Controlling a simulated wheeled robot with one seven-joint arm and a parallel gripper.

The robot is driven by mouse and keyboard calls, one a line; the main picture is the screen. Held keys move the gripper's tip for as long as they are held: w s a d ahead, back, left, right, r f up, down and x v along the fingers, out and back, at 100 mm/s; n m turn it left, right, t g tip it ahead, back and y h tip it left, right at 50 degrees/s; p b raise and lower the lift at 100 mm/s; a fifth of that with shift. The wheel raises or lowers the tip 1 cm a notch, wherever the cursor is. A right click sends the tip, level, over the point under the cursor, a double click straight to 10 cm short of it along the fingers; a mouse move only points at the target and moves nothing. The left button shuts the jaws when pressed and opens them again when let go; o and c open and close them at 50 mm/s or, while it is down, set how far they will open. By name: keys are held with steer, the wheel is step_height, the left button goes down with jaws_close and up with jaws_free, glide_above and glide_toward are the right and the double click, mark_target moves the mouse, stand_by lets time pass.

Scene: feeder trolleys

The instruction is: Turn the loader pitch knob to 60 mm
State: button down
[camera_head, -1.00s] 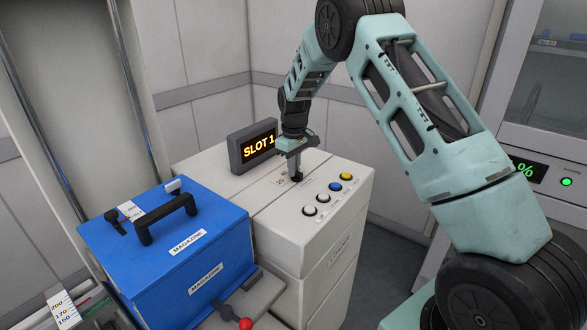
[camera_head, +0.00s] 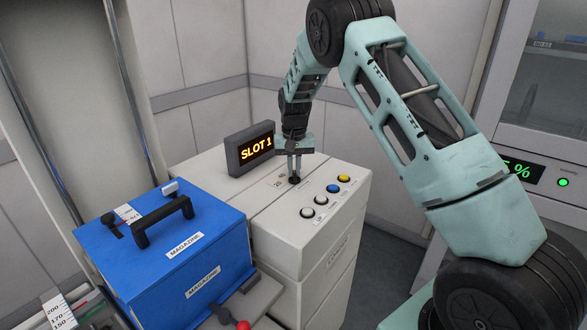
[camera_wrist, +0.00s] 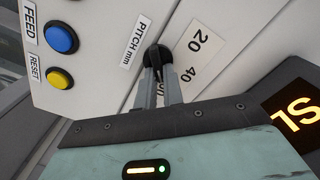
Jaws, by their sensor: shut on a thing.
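My gripper (camera_head: 294,176) points down at the top of the white loader cabinet (camera_head: 330,225). In the wrist view its two fingers (camera_wrist: 158,72) are shut on the black pitch knob (camera_wrist: 157,56). The label reading PITCH mm (camera_wrist: 135,42) lies beside the knob. A scale plate (camera_wrist: 196,50) on the other side shows 20 and 40, and a further number closer to the gripper is partly covered by a finger. I cannot tell which mark the knob points at.
A display reading SLOT 1 (camera_head: 250,148) stands behind the gripper. A row of yellow, blue and white buttons (camera_head: 333,188) lies to the right. A blue magazine box (camera_head: 165,270) with a black handle stands to the left.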

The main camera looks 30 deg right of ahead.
mark_target(294, 171)
steer(key=shift+w+r+m, duration=0.1)
steer(key=shift+m, duration=0.3)
steer(key=c, duration=1.5)
jaws_free()
step_height(294, 171, up, 17)
steer(key=b, duration=0.3)
steer(key=shift+r, duration=0.2)
